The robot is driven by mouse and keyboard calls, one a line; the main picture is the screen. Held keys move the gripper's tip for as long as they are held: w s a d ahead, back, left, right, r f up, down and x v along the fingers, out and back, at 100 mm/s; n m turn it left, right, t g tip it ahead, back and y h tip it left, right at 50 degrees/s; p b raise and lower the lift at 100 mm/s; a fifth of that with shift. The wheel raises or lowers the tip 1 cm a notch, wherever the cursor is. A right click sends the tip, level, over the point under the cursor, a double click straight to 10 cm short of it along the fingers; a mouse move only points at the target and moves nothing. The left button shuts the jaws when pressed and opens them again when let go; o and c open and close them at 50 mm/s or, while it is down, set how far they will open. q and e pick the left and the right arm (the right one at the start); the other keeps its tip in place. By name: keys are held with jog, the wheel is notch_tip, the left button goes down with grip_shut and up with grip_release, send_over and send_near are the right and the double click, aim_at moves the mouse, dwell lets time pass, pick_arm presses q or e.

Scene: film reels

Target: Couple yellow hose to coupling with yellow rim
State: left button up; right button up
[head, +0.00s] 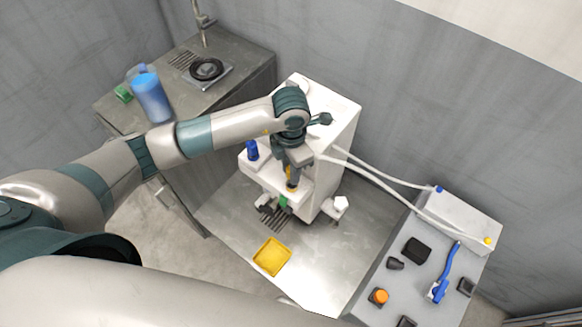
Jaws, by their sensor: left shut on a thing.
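My left gripper (291,177) points down over the front ledge of the white machine (335,135). It is shut on a small yellow piece (292,186), which looks like the end of the yellow hose. The piece is upright, at or just above the ledge; I cannot tell whether it touches. The coupling with the yellow rim cannot be made out, as the gripper covers that spot. A blue hose end or plug (251,150) stands on the same ledge to the left. My right gripper is not in view.
Two white hoses (385,183) run from the machine to a white box (460,217) at right. A yellow tray (272,256) lies on the metal table. A grey panel at right holds a blue brush-like tool (447,272) and an orange knob (379,296). A blue cup (151,98) stands at left.

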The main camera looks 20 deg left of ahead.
pick_arm(q)
jog(key=shift+f+b, duration=0.7)
jog(key=shift+f, duration=0.8)
jog(key=shift+b, duration=0.35)
dwell(0.5)
jog(key=shift+f+b, duration=0.5)
jog(key=shift+f, duration=0.05)
dwell(0.4)
jog(key=o, duration=0.8)
jog(key=shift+r+p, duration=3.15)
jog(key=shift+r, duration=2.4)
